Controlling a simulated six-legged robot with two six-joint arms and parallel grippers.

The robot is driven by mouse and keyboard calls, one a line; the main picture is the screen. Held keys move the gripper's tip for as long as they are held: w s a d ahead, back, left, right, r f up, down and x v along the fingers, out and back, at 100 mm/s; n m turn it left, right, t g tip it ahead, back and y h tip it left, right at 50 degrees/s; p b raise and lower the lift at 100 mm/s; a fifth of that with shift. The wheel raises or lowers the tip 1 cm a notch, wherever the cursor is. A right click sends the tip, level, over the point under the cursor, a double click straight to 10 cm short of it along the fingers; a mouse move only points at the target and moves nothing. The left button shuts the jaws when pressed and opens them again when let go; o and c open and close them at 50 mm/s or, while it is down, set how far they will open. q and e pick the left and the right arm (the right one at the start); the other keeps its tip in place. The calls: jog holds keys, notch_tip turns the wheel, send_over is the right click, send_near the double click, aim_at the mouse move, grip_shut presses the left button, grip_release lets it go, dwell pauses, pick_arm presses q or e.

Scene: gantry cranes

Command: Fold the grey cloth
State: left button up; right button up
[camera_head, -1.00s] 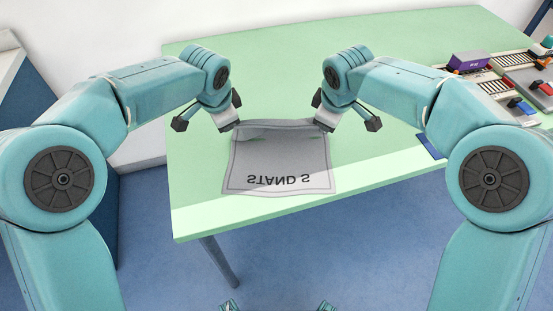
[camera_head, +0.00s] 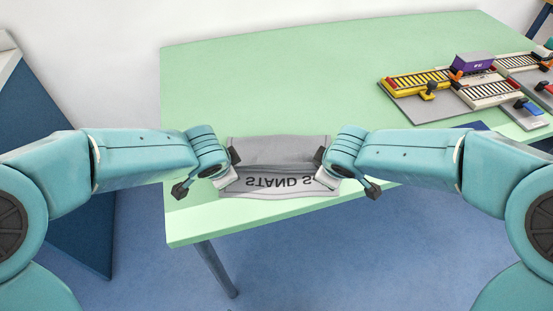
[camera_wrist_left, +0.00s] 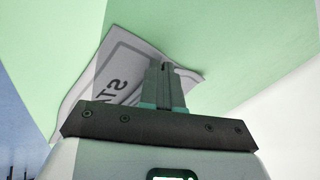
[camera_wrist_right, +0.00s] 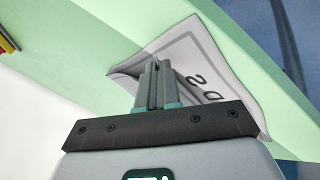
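The grey cloth (camera_head: 275,150) lies near the front edge of the green table, with mirrored dark lettering on its near part. Its far part is turned over toward me as a plain grey flap, with a wrinkled edge running between my grippers. My left gripper (camera_head: 234,156) is at the left end of that edge, and my right gripper (camera_head: 320,156) at the right end. In the left wrist view the fingers (camera_wrist_left: 165,68) are together at the cloth (camera_wrist_left: 120,70). The right wrist view shows the fingers (camera_wrist_right: 156,65) likewise together at the cloth (camera_wrist_right: 190,50). The pinched corners are mostly hidden.
The green table (camera_head: 290,80) is clear behind the cloth. Toy crane and rail pieces (camera_head: 415,82) and a purple container (camera_head: 472,62) stand at the right. A dark blue flat piece (camera_head: 470,126) lies near the right arm. The table's front edge is close to the cloth.

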pick_arm(q)
jog(key=o, duration=0.8)
jog(key=shift+c, duration=0.2)
pick_arm(e)
jog(key=o, duration=0.8)
jog(key=shift+c, duration=0.2)
pick_arm(q)
jog(key=shift+s, duration=0.1)
pick_arm(e)
jog(key=shift+s, duration=0.1)
